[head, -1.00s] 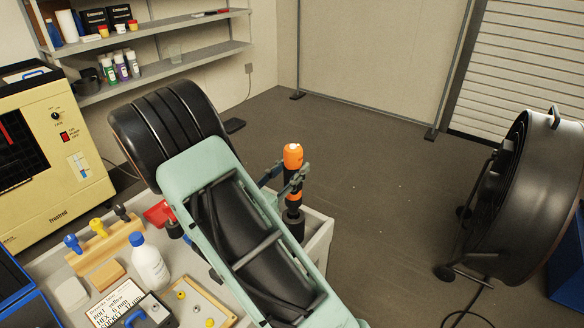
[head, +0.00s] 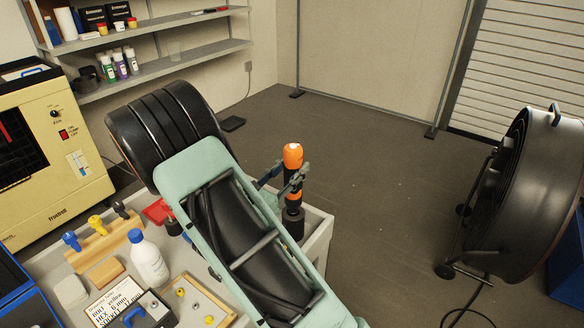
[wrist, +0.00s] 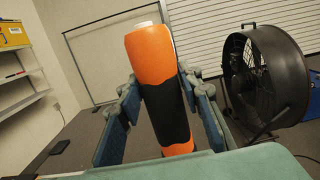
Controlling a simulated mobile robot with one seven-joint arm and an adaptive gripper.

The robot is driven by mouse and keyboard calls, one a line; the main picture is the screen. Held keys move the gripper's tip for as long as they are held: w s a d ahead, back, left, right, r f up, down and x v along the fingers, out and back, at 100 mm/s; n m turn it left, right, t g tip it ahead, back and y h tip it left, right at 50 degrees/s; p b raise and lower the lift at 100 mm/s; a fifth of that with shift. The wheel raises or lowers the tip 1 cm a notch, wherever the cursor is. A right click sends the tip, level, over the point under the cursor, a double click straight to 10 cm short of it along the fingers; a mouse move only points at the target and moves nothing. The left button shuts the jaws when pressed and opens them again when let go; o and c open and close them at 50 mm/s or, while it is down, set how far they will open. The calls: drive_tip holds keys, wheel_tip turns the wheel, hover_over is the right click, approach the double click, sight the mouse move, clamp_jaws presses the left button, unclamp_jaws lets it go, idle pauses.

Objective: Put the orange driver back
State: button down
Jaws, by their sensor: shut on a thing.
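The orange driver (head: 293,157) has an orange body with a black grip band and a pale top end. It stands nearly upright at the far right corner of the workbench. My gripper (head: 285,184) is shut around its middle, and the wrist view shows the driver (wrist: 156,80) between the two blue-grey fingers of my gripper (wrist: 160,115). Below the fingers, a dark cylindrical piece (head: 293,222) shows under the driver at the bench edge. I cannot tell whether the driver rests in it or is joined to it.
The bench (head: 318,244) also holds a white bottle (head: 148,258), a wooden rack (head: 103,243) with coloured knobs, a wooden tray (head: 218,311) and a red piece (head: 157,211). A large black fan (head: 512,195) stands at right. The floor between bench and fan is clear.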

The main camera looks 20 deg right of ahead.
sight(288, 182)
drive_tip(key=shift+f+b, duration=0.8)
drive_tip(key=shift+f, duration=0.55)
drive_tip(key=shift+f+b, duration=0.3)
drive_tip(key=shift+f, duration=0.1)
drive_tip(key=c, duration=1.3)
unclamp_jaws()
drive_tip(key=shift+a, duration=0.15)
drive_tip(key=v, duration=1.1)
drive_tip(key=shift+s+a, duration=0.25)
drive_tip(key=shift+a, duration=0.1)
